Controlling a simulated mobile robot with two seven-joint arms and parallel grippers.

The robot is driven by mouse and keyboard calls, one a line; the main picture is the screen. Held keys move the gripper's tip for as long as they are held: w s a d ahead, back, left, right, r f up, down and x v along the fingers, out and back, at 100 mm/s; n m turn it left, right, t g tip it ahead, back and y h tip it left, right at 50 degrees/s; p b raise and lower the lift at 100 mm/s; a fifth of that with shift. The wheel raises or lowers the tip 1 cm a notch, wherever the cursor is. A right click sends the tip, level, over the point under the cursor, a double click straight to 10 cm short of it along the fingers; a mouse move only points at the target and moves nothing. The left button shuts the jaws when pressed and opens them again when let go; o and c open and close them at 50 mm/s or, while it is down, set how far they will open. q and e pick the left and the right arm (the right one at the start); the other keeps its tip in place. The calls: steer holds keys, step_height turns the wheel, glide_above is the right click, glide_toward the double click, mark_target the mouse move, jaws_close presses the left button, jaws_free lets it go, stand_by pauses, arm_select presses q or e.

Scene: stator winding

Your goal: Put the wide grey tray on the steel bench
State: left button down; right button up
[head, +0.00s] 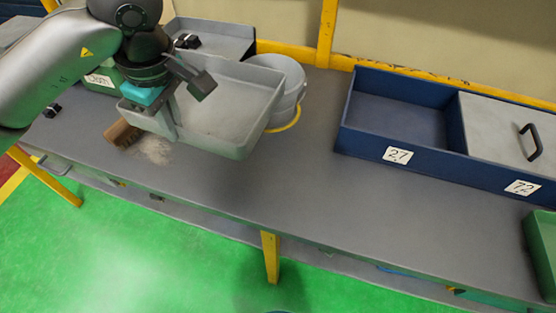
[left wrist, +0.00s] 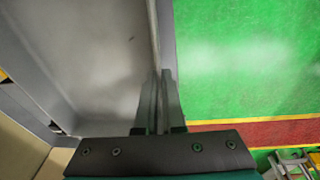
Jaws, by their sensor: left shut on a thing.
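The wide grey tray (head: 240,100) is in the upper left part of the head view, over the steel bench (head: 300,200). My left gripper (head: 171,112) is shut on the tray's near wall. In the left wrist view the tray's inside (left wrist: 95,60) looks empty, and its wall runs between the fingers (left wrist: 158,100). The tray seems held above the bench top; its underside is hidden, so I cannot tell the gap. My right gripper is not in view.
A grey bucket (head: 289,80) stands close behind the tray's right side. A brush (head: 122,133) and pale dust (head: 155,149) lie near its left. Another grey tray (head: 210,38) is behind. A blue bin (head: 400,112) stands at right; the bench middle is clear.

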arm_select(q)
steer(key=shift+w+n, duration=0.15)
steer(key=shift+n, duration=0.15)
step_height(320, 180, down, 15)
steer(key=shift+a+f+b, duration=0.1)
steer(key=shift+f+b, duration=0.1)
steer(key=shift+b, duration=0.35)
steer(key=shift+f, duration=2.25)
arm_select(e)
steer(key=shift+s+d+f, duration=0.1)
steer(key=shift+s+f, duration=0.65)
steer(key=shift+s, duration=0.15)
arm_select(q)
steer(key=shift+f+b, duration=0.15)
steer(key=shift+b, duration=0.2)
steer(key=c, duration=1.4)
jaws_free()
steer(key=shift+c, duration=0.2)
steer(key=o, duration=0.4)
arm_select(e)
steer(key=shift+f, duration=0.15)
